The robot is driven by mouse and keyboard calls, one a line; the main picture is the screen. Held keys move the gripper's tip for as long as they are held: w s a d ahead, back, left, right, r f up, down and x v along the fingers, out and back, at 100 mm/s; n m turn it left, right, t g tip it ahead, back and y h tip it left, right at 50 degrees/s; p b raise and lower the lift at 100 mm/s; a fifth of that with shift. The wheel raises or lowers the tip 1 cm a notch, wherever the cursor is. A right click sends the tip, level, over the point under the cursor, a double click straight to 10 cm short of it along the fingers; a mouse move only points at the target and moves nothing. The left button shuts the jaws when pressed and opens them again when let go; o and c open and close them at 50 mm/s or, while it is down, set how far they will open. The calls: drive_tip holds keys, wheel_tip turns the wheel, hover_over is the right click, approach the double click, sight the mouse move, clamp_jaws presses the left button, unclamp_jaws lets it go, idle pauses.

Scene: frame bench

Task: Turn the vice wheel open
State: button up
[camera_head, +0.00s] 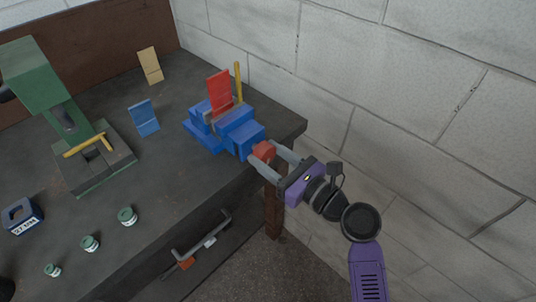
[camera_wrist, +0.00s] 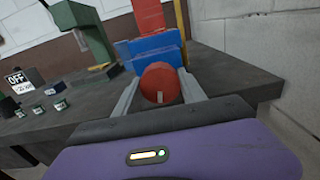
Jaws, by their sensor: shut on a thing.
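The blue vice (camera_head: 226,127) stands near the right end of the bench, with a red piece (camera_head: 220,92) upright between its jaws. Its red wheel (camera_head: 263,152) faces out past the bench's edge. In the wrist view the wheel (camera_wrist: 160,83) is a round red disc with a small pale mark low on its face. My gripper (camera_head: 268,157) comes from the right, its two grey fingers on either side of the wheel. In the wrist view my gripper (camera_wrist: 159,90) is shut on the wheel. The vice's body (camera_wrist: 152,52) is partly hidden behind the wheel.
A yellow bar (camera_head: 238,82) stands beside the red piece. A green press (camera_head: 65,115) is at the left. A blue plate (camera_head: 144,117) and a tan plate (camera_head: 150,65) stand behind. Small green jars (camera_head: 127,216) line the front. A drawer handle (camera_head: 205,240) juts below. A wall is close at right.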

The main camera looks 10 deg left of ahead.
drive_tip(key=n+b, duration=0.1)
drive_tip(key=n, duration=0.2)
drive_tip(key=shift+n, duration=0.4)
drive_tip(key=n+b, duration=0.1)
drive_tip(key=n, duration=0.2)
drive_tip(key=shift+n, duration=0.3)
drive_tip(key=n+b, duration=0.2)
drive_tip(key=n, duration=0.3)
drive_tip(key=shift+s+r+b, duration=0.1)
drive_tip(key=shift+b, duration=0.3)
drive_tip(key=shift+a+n, duration=0.2)
drive_tip(key=shift+n, duration=0.2)
drive_tip(key=shift+n+b, duration=0.5)
drive_tip(key=shift+n, duration=0.2)
drive_tip(key=shift+d, duration=0.15)
drive_tip(key=o, duration=1.4)
